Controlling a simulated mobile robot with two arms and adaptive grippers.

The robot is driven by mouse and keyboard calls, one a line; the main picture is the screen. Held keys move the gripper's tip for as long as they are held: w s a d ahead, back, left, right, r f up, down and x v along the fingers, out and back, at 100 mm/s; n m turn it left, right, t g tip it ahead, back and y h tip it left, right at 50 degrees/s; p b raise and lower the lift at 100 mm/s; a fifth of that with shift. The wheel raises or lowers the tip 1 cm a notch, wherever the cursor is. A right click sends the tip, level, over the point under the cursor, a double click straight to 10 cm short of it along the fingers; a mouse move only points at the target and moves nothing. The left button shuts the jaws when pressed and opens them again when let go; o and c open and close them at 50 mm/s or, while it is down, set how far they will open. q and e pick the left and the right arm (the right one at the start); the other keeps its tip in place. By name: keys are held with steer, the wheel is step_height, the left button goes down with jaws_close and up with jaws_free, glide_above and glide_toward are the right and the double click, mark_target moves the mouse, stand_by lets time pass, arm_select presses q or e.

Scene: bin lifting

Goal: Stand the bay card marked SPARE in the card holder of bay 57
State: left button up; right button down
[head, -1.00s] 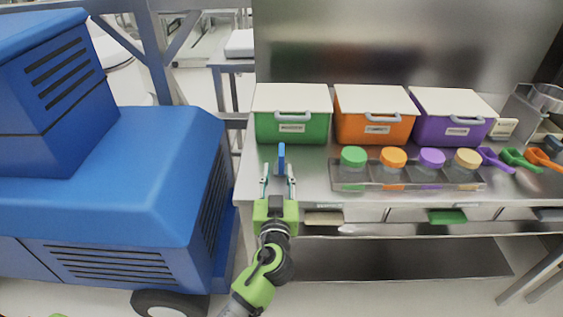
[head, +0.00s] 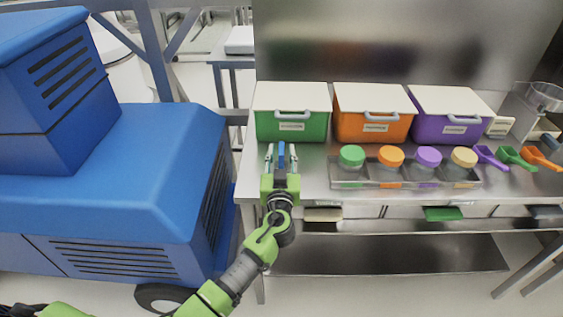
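My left gripper (head: 281,148) is over the left end of the steel bench. Its two fingers stand apart on either side of a narrow upright blue thing (head: 281,157), with small gaps visible beside it. Whether the blue thing is a card or a tool handle I cannot tell. A small cream card-like piece (head: 501,126) with dark marking stands at the back right of the purple bin; its marking is too small to read. No SPARE card or bay 57 holder can be made out by its writing. My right gripper is not in view.
Lidded green (head: 290,125), orange (head: 372,127) and purple (head: 450,130) bins line the back. A tray (head: 405,184) holds several jars with coloured lids. Coloured scoops (head: 515,158) lie at right. A blue machine (head: 110,200) stands left of the bench.

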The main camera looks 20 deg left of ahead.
arm_select(q)
jaws_close()
steer(key=shift+r, duration=0.1)
